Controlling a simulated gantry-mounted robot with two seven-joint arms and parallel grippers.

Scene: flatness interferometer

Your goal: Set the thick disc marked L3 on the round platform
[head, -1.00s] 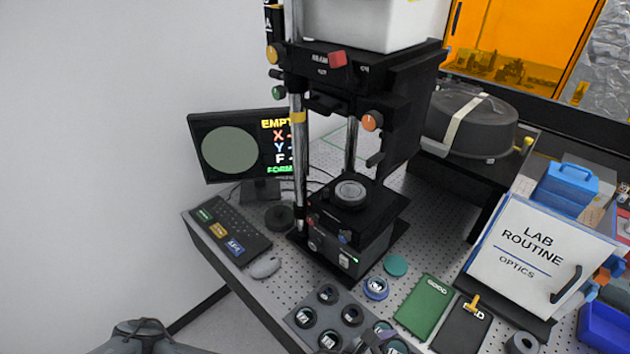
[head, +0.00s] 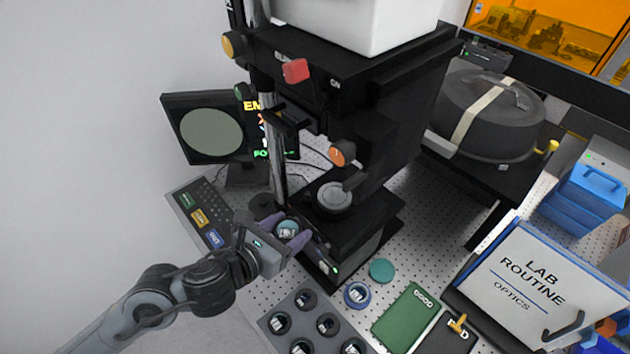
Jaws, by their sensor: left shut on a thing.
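My left gripper (head: 287,236) is shut on a small thick disc (head: 287,229) with a pale teal top and a label too small to read. It holds the disc in front of and to the left of the round platform (head: 334,197), apart from it. The platform sits on the black stage of the interferometer and shows a bare ringed grey top. My right gripper is not in view.
The interferometer's column (head: 273,150) and orange knob (head: 343,152) stand around the platform. A grey tray (head: 290,338) with several discs, a blue-ringed disc (head: 357,294), a teal disc (head: 381,270) and a green GOOD mat (head: 409,316) lie in front.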

